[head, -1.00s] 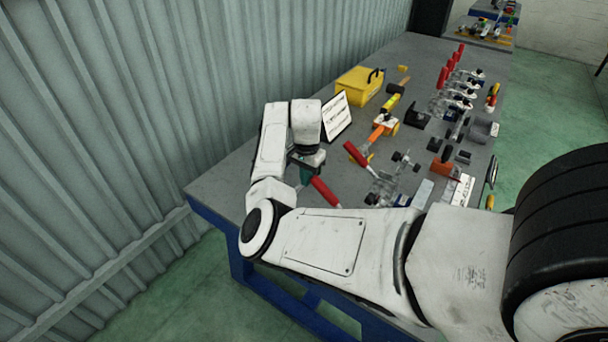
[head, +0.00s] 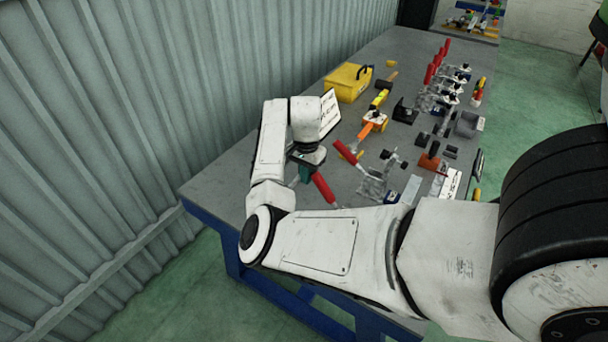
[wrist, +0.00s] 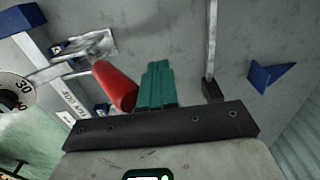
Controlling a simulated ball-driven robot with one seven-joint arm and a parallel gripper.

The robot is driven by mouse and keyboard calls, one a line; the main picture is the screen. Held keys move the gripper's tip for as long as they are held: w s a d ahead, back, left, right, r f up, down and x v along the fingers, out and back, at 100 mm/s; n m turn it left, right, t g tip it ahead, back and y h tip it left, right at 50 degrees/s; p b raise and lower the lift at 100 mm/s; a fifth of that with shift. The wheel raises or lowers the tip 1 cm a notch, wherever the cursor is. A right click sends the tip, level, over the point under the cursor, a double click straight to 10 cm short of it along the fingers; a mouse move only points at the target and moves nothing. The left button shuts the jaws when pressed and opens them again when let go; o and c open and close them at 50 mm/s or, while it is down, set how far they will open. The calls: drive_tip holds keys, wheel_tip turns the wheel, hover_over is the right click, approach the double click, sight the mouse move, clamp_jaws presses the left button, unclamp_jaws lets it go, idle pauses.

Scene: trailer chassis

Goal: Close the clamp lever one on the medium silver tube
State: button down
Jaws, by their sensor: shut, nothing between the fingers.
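My gripper (head: 305,170) is over the near left part of the workbench, its green fingers pointing down. In the wrist view the green fingers (wrist: 157,85) are together and empty. A red clamp handle (head: 323,190) lies just right of the fingers. In the wrist view a red handle (wrist: 115,85) is close beside them on the left; I cannot tell whether they touch. A second red handle (head: 348,153) tilts up to the left from a metal clamp (head: 376,184). My arm partly hides the near clamp area. I cannot tell which piece is the medium silver tube.
A yellow toolbox (head: 345,85), an orange tool (head: 373,122) and a row of red-handled clamps (head: 440,75) stand farther along the bench. The bench's left end (head: 225,185) is bare. The corrugated wall (head: 130,120) is close on the left.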

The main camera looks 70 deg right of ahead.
sight(316, 174)
drive_tip(key=shift+r, duration=0.1)
drive_tip(key=shift+s+a+r, duration=0.2)
drive_tip(key=shift+s+r, duration=0.3)
drive_tip(key=shift+s, duration=0.25)
drive_tip(key=shift+s+a+r, duration=0.2)
drive_tip(key=shift+s+r, duration=0.25)
drive_tip(key=shift+s, duration=0.3)
drive_tip(key=shift+s, duration=0.1)
drive_tip(key=shift+s+a+r, duration=0.15)
drive_tip(key=shift+s+r, duration=0.05)
drive_tip(key=shift+s, duration=0.35)
drive_tip(key=shift+s+a+r, duration=0.1)
drive_tip(key=shift+s+r, duration=0.1)
drive_tip(key=shift+s, duration=0.3)
drive_tip(key=shift+s+a+r, duration=0.15)
drive_tip(key=shift+s+r, duration=0.05)
drive_tip(key=shift+s, duration=0.35)
